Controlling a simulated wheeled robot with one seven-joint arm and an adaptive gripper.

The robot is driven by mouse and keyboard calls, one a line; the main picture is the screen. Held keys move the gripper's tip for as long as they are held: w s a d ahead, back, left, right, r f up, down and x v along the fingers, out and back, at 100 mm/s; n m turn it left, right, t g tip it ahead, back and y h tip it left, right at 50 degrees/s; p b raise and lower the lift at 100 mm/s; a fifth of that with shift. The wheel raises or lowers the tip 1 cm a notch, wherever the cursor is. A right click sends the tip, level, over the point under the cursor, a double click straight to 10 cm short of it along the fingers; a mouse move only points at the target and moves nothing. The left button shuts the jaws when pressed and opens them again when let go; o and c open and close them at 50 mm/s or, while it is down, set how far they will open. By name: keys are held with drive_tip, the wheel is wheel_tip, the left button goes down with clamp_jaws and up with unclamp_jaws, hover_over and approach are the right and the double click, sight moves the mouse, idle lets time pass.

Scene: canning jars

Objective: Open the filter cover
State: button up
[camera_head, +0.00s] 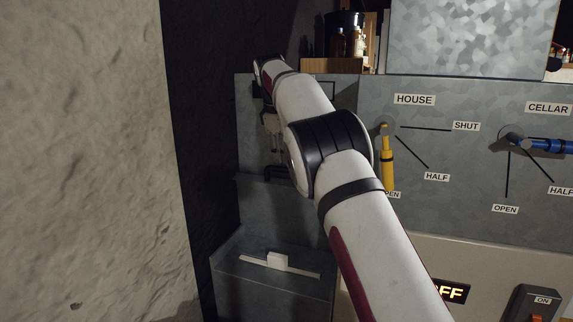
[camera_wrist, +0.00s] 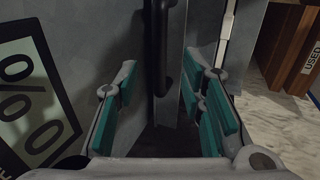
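In the wrist view my gripper (camera_wrist: 160,98) is open, with teal pads on both sides and a clear gap between them. A black upright bar handle (camera_wrist: 161,45) on a grey metal surface shows in line with this gap. I see no pad pressed against it; its lower end and its distance are hard to judge. I cannot tell for sure which panel is the filter cover. In the head view my gripper (camera_head: 273,140) is small and dark in front of the grey metal cabinet, partly hidden by my arm.
A grey ledge with a white strip and block (camera_head: 278,262) lies below my gripper. A yellow HOUSE lever (camera_head: 387,168) and blue CELLAR lever (camera_head: 550,146) are to the right. A rough wall (camera_head: 85,160) stands left. A percent display (camera_wrist: 38,95) and a USED label (camera_wrist: 312,58) flank the wrist view.

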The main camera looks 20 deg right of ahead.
drive_tip(key=shift+v, duration=1.85)
drive_tip(key=s+d+r+m+y+p, duration=0.1)
drive_tip(key=s+r+m+p, duration=0.3)
drive_tip(key=s, duration=0.9)
drive_tip(key=s+d+r+m+y, duration=0.1)
drive_tip(key=s+r+m, duration=0.1)
drive_tip(key=s+r, duration=0.75)
drive_tip(key=s+a+f+m+p, duration=0.1)
drive_tip(key=s+f, duration=0.4)
drive_tip(key=s, duration=0.6)
drive_tip(key=s+a+f+m+p, duration=0.1)
drive_tip(key=s+f, duration=0.4)
drive_tip(key=s, duration=0.6)
drive_tip(key=s+a+f+m+p, duration=0.1)
drive_tip(key=s+f, duration=0.4)
drive_tip(key=s, duration=0.6)
drive_tip(key=shift+s+a+f+m+y+p, duration=0.35)
drive_tip(key=shift+m+p, duration=0.2)
drive_tip(key=shift+m, duration=0.35)
